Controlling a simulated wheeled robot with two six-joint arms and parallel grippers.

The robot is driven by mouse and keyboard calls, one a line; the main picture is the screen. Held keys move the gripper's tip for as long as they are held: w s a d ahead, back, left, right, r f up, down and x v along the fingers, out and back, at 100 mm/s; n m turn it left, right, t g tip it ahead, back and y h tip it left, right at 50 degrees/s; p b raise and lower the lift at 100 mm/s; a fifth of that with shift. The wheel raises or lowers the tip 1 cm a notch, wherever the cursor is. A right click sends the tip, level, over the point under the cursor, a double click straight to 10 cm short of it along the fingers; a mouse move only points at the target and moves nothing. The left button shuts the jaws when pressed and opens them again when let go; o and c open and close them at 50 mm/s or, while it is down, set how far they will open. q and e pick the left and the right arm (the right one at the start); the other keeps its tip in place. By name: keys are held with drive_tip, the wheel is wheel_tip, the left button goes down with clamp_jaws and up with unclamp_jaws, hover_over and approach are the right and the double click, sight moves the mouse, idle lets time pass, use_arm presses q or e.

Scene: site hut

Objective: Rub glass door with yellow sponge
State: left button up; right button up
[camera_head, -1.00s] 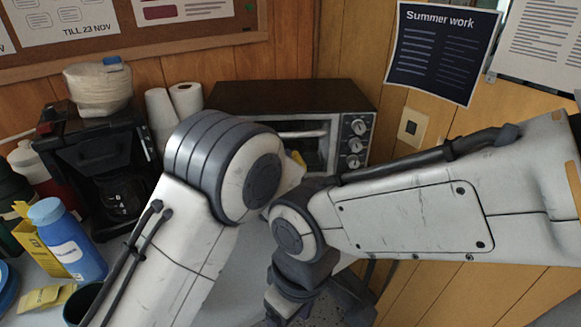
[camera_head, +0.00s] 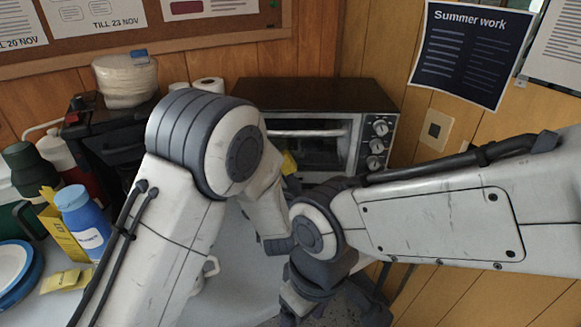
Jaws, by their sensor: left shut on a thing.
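The toaster oven (camera_head: 315,93) stands against the back wall, its glass door (camera_head: 312,155) facing me. My left arm hides the door's left part. The yellow sponge (camera_head: 289,162) shows as a small patch in front of the door's lower part; I cannot tell whether it touches the glass. My left gripper (camera_head: 291,183) is shut on the sponge, mostly hidden behind my own arm links.
At left are a black coffee maker (camera_head: 105,145), a blue-lidded bottle (camera_head: 84,225), a yellow box (camera_head: 62,232) and blue-rimmed plates (camera_head: 15,265). Paper rolls (camera_head: 208,85) stand left of the oven.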

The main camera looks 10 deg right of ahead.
sight(297, 155)
use_arm(q)
drive_tip(key=shift+w+a+r, duration=0.1)
drive_tip(key=shift+a+r, duration=0.15)
drive_tip(key=shift+a, duration=0.35)
drive_tip(key=shift+w+a+r, duration=0.1)
drive_tip(key=shift+a+r, duration=0.1)
drive_tip(key=shift+a, duration=0.35)
drive_tip(key=shift+s+d+r, duration=0.1)
drive_tip(key=shift+s+d, duration=0.05)
drive_tip(key=shift+d, duration=1.75)
drive_tip(key=shift+s+d+p, duration=0.15)
drive_tip(key=shift+d+p, duration=0.1)
drive_tip(key=shift+d, duration=0.75)
drive_tip(key=shift+s+d+p, duration=0.2)
drive_tip(key=shift+d, duration=0.85)
drive_tip(key=shift+s+d+p, duration=0.15)
drive_tip(key=shift+d+p, duration=0.1)
drive_tip(key=shift+d, duration=0.75)
drive_tip(key=shift+w, duration=0.1)
drive_tip(key=shift+w+a, duration=0.1)
drive_tip(key=shift+a, duration=0.4)
drive_tip(key=shift+w+a, duration=0.15)
drive_tip(key=shift+a, duration=1.5)
